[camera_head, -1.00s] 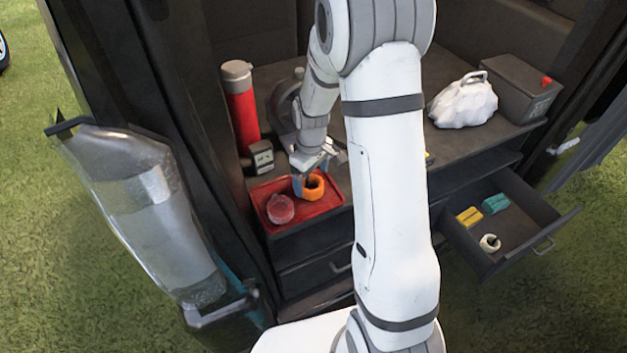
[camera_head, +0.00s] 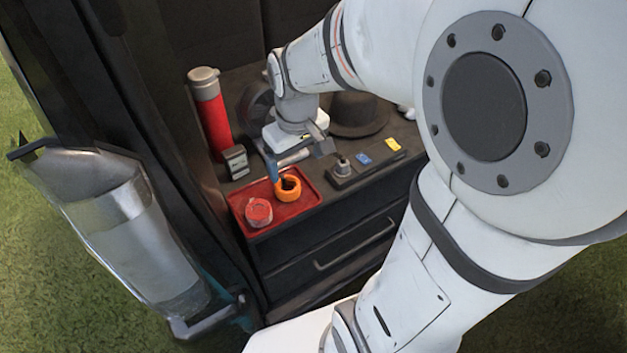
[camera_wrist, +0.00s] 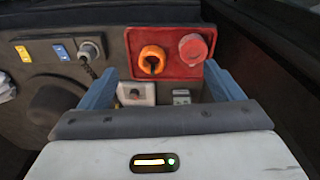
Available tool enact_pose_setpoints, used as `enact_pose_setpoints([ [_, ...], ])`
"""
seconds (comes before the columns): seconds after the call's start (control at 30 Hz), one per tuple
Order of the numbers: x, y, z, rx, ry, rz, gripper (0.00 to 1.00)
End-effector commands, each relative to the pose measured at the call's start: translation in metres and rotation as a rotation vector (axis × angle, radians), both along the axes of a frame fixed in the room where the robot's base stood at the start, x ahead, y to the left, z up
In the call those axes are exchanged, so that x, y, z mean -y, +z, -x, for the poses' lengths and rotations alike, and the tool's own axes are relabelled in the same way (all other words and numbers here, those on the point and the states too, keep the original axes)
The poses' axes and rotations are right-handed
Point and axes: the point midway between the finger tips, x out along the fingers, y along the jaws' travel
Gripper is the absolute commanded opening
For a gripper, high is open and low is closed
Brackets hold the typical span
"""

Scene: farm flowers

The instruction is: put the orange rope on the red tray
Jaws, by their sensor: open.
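The orange rope (camera_head: 288,191) is a thick ring-shaped coil. It rests on the right part of the red tray (camera_head: 297,210), beside a round red object. In the wrist view the rope (camera_wrist: 152,58) lies on the left part of the tray (camera_wrist: 177,70), ahead of the fingertips. My gripper (camera_head: 297,161) is open and empty above the back of the tray. In the wrist view its two blue fingers (camera_wrist: 160,88) are spread wide with nothing between them, and the rope is apart from them.
The round red object (camera_head: 258,213) sits on the tray's left. A red flask (camera_head: 211,115) and a small grey box (camera_head: 236,161) stand behind. A dark strip with blue (camera_head: 364,159) and yellow (camera_head: 393,144) pieces lies right. A dark hat (camera_head: 358,113) is behind it.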

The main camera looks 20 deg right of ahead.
Motion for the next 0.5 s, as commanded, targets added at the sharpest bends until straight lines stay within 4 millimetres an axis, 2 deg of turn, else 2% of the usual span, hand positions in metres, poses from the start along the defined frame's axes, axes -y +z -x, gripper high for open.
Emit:
enact_pose_setpoints([
  [0.03,-0.001,0.008,0.019,0.022,-0.046,-0.006,0.86],
  [0.2,-0.002,0.02,0.065,0.065,-0.187,-0.028,0.86],
  [0.33,0.003,0.021,0.085,0.08,-0.25,-0.039,0.86],
  [0.5,0.005,0.021,0.092,0.087,-0.278,-0.045,0.86],
])
